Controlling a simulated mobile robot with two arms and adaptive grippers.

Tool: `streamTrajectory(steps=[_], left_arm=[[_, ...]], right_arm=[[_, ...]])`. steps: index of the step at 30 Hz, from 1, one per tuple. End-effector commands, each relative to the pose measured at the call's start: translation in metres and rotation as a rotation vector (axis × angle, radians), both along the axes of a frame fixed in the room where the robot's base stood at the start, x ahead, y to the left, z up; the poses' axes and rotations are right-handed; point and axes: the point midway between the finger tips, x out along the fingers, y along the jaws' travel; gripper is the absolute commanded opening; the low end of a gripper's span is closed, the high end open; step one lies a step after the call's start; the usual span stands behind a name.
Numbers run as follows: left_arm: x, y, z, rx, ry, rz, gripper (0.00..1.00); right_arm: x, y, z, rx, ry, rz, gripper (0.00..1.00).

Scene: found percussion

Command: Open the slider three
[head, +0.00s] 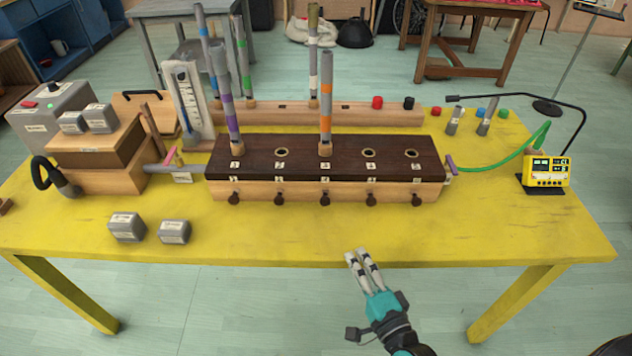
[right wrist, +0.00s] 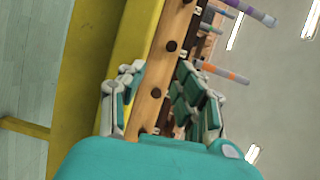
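A dark-topped wooden box (head: 300,150) stands on the yellow table, with several dark slider knobs in a row along its pale front. The third, middle knob (head: 325,199) sits below the orange-banded tube (head: 326,95), which stands upright in the top. In the right wrist view a row of knobs (right wrist: 171,46) runs along the pale wooden front; I cannot tell for sure which is the third. My right gripper (head: 357,254) is open and empty, at the table's front edge, apart from the box and below right of the middle knob. My left gripper is not in view.
Two grey blocks (head: 127,227) lie on the front left of the table. Wooden boxes (head: 97,170) stand at the left. A purple-banded tube (head: 228,105) stands in the dark top. A yellow meter (head: 545,172) stands at the right. The front middle of the table is clear.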

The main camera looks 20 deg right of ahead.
Motion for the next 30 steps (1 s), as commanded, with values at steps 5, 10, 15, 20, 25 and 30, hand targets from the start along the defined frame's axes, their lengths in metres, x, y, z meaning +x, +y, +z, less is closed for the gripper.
streamTrajectory(steps=[5, 10, 15, 20, 25, 30], left_arm=[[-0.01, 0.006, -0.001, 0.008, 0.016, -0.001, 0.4], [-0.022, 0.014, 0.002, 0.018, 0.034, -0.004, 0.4], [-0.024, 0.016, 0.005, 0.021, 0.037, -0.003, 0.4], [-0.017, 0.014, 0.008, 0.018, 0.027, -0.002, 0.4], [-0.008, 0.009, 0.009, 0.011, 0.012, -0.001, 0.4], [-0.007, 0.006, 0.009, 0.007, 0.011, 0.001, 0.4]], right_arm=[[0.008, 0.0, 0.018, 0.052, -0.032, -0.008, 0.33], [0.035, 0.003, 0.019, 0.05, -0.035, -0.008, 0.33], [0.073, 0.007, 0.018, 0.048, -0.035, -0.008, 0.33], [0.108, 0.011, 0.018, 0.047, -0.034, -0.007, 0.33], [0.141, 0.015, 0.017, 0.046, -0.031, -0.006, 0.33], [0.163, 0.018, 0.016, 0.046, -0.03, -0.006, 0.33]])
